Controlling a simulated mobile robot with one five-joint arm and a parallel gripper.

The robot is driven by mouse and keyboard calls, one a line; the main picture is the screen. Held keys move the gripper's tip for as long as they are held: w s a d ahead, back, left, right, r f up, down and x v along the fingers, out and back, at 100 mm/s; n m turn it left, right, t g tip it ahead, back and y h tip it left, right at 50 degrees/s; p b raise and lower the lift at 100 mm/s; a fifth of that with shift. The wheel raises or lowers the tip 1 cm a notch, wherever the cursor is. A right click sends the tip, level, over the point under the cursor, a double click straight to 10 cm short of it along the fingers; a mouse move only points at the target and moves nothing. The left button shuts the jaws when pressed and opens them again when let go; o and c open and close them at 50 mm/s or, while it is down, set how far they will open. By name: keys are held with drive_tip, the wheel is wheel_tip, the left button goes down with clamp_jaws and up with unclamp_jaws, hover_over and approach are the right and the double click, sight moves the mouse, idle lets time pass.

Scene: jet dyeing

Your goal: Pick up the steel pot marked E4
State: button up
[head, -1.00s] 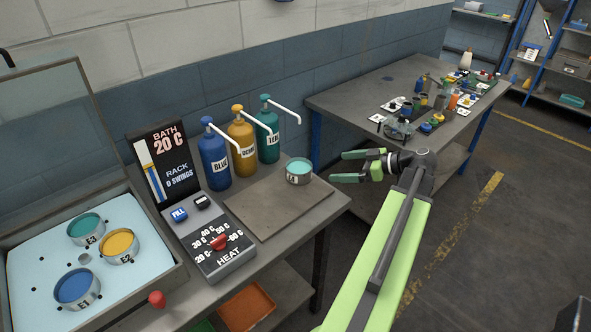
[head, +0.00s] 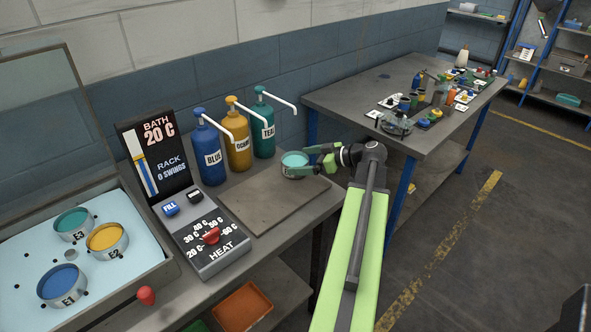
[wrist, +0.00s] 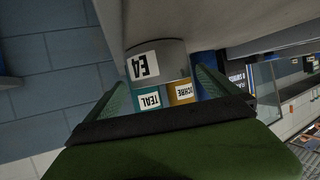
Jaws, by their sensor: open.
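The steel pot marked E4 (head: 294,160) holds teal liquid and stands upright on the grey board at the bench's right end. In the wrist view, which is upside down, the pot (wrist: 160,58) shows its E4 label between my fingertips. My gripper (head: 305,160) is open, at the pot's right side in the head view. One finger is on its far side and the other crosses in front of its lower near side. My gripper (wrist: 158,85) shows no clear contact with the pot in the wrist view.
Blue, ochre and teal pump bottles (head: 238,140) stand behind the board (head: 262,200); the teal spout reaches out above and behind the pot. A heat control box (head: 205,240) and an open bath (head: 20,240) with pots E1, E2 and E3 are left. A cluttered table (head: 350,105) stands right.

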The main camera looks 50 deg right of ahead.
sight(295, 161)
drive_tip(key=x, duration=0.3)
drive_tip(key=shift+w+b, duration=0.1)
drive_tip(key=shift+b, duration=0.3)
drive_tip(key=c, duration=2)
drive_tip(key=shift+r, duration=0.15)
drive_tip(key=r+p, duration=0.5)
drive_tip(key=shift+s+d+r, duration=0.1)
drive_tip(key=shift+s+d, duration=0.25)
drive_tip(key=s+d+r+p, duration=0.5)
drive_tip(key=s+d+p, duration=0.1)
drive_tip(key=s+d, duration=0.1)
drive_tip(key=shift+s+r, duration=0.3)
drive_tip(key=shift+s, duration=0.3)
